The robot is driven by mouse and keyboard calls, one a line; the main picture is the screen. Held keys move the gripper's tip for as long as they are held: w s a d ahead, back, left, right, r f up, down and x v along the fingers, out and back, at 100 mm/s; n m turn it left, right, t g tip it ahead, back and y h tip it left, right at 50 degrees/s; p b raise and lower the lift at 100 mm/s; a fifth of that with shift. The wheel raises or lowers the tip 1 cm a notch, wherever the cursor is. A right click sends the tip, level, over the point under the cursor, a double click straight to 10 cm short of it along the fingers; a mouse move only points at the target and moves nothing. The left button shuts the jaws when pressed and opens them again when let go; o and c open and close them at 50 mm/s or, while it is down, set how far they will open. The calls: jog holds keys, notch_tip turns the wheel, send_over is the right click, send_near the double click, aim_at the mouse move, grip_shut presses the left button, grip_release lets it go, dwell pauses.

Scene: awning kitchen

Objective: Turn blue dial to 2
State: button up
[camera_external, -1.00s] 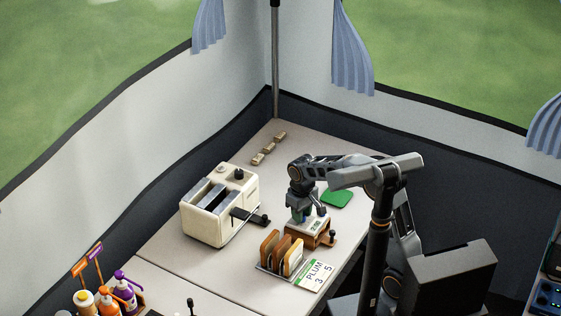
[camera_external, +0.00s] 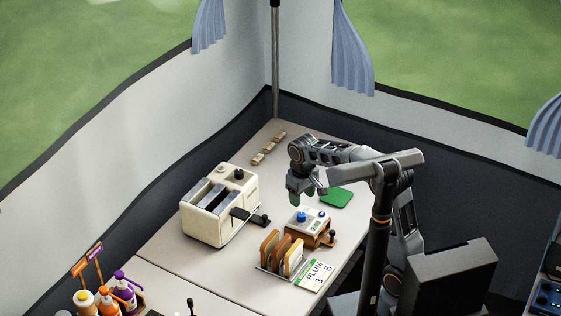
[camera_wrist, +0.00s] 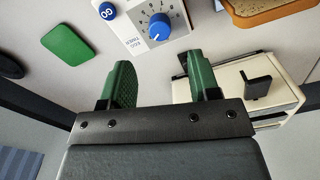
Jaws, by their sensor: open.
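The blue dial (camera_external: 301,216) is on the white top of a small wooden-sided box (camera_external: 312,229). In the wrist view the dial (camera_wrist: 160,27) sits on a panel marked EGG TIMER, with a ring of numbers around it. I cannot tell surely which number it points to. A blue GO button (camera_wrist: 107,11) is beside it. My gripper (camera_external: 303,197) is open and empty, above and apart from the dial. Its green fingers (camera_wrist: 161,82) are spread wide in the wrist view.
A cream toaster (camera_external: 215,208) stands left of the box. A toast rack (camera_external: 280,255) and a PLUM card (camera_external: 316,274) lie in front. The counter between toaster and pad is clear.

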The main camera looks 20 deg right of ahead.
notch_tip(320, 180, up, 6)
jog(key=shift+r+p, duration=0.2)
jog(key=shift+p, duration=0.15)
dwell(0.4)
jog(key=s+d+r+m+t+p, duration=0.1)
jog(key=s+d+m+p, duration=0.2)
jog(key=s+d, duration=0.4)
jog(key=s+d+r+m+t+p, duration=0.2)
jog(key=s+d+p, duration=0.3)
jog(key=d, duration=0.7)
jog(key=shift+s+d+m+t+p, duration=0.3)
jog(key=shift+s+d+m+p, duration=0.15)
jog(key=shift+s, duration=0.6)
jog(key=shift+a, duration=0.1)
dwell(0.9)
